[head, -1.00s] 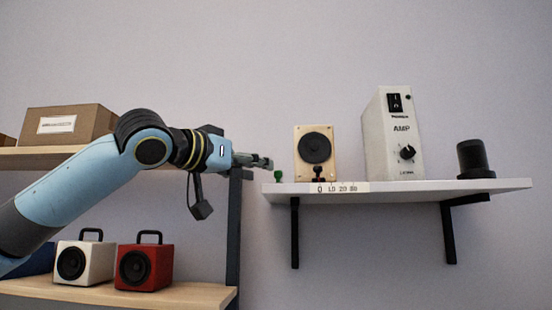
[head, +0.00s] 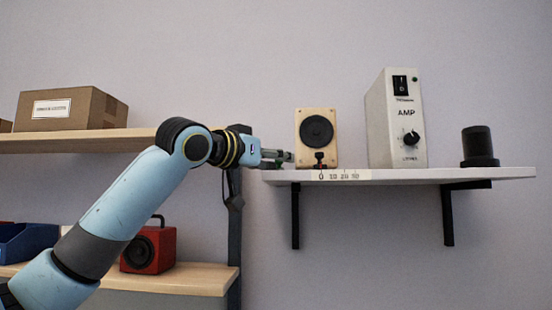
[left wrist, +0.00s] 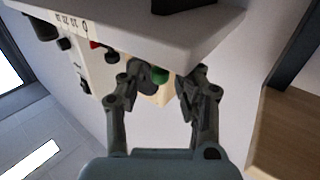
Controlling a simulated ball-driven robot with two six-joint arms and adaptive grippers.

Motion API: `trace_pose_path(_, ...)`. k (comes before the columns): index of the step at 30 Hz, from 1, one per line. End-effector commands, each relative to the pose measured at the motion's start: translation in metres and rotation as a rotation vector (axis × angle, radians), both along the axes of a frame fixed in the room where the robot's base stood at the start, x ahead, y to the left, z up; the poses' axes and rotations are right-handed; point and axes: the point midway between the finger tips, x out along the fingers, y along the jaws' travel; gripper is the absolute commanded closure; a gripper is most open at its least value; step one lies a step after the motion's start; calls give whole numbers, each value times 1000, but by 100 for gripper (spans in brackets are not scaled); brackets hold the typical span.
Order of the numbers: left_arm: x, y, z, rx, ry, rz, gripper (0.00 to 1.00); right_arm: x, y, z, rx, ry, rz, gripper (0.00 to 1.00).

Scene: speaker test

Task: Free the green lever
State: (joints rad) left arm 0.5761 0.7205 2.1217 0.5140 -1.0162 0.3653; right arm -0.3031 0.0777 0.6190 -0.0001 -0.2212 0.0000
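The green lever (left wrist: 160,75) shows in the left wrist view, between the two fingers of my left gripper (left wrist: 162,78). The fingers are apart, one on each side of it; I cannot tell whether either touches it. In the head view my left gripper (head: 286,157) is at the left end of the white wall shelf (head: 440,175) and hides most of the lever. The small wooden speaker (head: 302,150) stands just right of the gripper. A red lever (head: 320,167) with a dark knob is at the speaker's foot. My right gripper is not in view.
The white amp (head: 378,130) and a black cylinder (head: 477,147) stand further right on the shelf. A cardboard box (head: 70,107), a red speaker (head: 150,248) and a blue bin (head: 25,245) are on the wooden rack at left. A printed scale (head: 340,176) marks the shelf's front edge.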

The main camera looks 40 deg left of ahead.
Motion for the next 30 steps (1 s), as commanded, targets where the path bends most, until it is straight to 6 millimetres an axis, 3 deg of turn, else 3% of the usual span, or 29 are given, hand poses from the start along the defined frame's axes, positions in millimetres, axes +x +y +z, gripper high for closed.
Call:
trace_pose_path(1, 0, 0, 0, 0, 0, 0, 74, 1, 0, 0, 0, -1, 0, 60)
trace_pose_path(7, 0, 0, 0, -1, 0, -2, 100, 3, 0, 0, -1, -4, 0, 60)
trace_pose_path(20, -2, 3, 0, -1, 1, -54, 100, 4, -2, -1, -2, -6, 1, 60)
trace_pose_path(30, -4, 17, -1, -3, -1, -270, 100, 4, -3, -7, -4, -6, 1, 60)
